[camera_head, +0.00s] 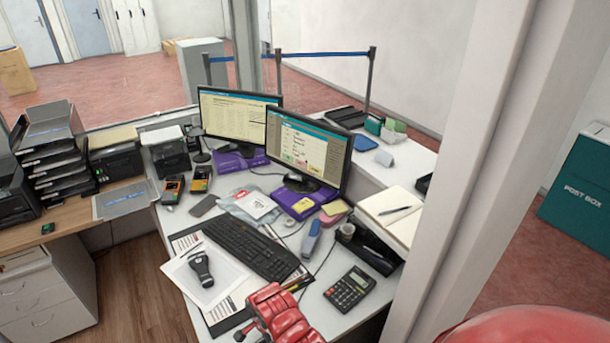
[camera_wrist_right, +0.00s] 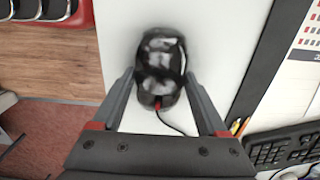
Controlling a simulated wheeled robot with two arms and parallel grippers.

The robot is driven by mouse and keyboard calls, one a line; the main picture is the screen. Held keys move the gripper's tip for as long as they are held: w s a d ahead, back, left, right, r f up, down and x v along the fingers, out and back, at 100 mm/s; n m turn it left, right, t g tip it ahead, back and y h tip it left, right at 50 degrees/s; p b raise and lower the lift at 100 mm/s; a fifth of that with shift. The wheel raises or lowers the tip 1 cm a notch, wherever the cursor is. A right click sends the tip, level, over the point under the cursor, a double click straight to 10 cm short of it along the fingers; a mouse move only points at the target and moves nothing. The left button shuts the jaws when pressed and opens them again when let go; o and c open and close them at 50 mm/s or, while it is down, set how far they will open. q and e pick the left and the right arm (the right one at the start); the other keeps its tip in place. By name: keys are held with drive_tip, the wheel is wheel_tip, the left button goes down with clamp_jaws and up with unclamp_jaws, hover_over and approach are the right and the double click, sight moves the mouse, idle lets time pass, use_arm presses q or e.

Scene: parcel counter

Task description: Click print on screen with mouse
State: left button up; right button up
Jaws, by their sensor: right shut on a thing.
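The black computer mouse (camera_wrist_right: 160,68) sits on the white desk in the right wrist view, its cable running out toward the keyboard. My right gripper (camera_wrist_right: 160,92) has a finger on each side of it and is shut on it. In the head view my right gripper (camera_head: 244,334) is at the bottom edge, mostly cut off, and the mouse is hard to make out there. The front monitor (camera_head: 305,145) shows a window with small coloured buttons; their text is too small to read. My left gripper is not in view.
The black keyboard (camera_head: 250,247) lies beyond my right gripper. A black handheld device (camera_head: 200,268) rests on white paper to the left. A calculator (camera_head: 350,288) is to the right. A second monitor (camera_head: 235,115) stands behind left. A white pillar (camera_head: 470,150) rises at the right.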

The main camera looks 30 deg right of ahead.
drive_tip(key=shift+s+a+p, duration=0.3)
drive_tip(key=shift+s+p, duration=0.15)
drive_tip(key=shift+s, duration=0.15)
drive_tip(key=shift+s+a+p, duration=0.3)
drive_tip(key=shift+s+p, duration=0.15)
drive_tip(key=shift+s, duration=0.1)
drive_tip(key=o, duration=1.3)
drive_tip(key=shift+r, duration=0.1)
drive_tip(key=shift+r, duration=0.25)
wheel_tip(320, 180, up, 5)
drive_tip(key=shift+f+b, duration=0.1)
drive_tip(key=shift+b, duration=1)
wheel_tip(320, 180, up, 3)
drive_tip(key=shift+w+f+p, duration=0.1)
drive_tip(key=shift+p, duration=0.3)
wheel_tip(320, 180, up, 9)
drive_tip(key=p, duration=0.8)
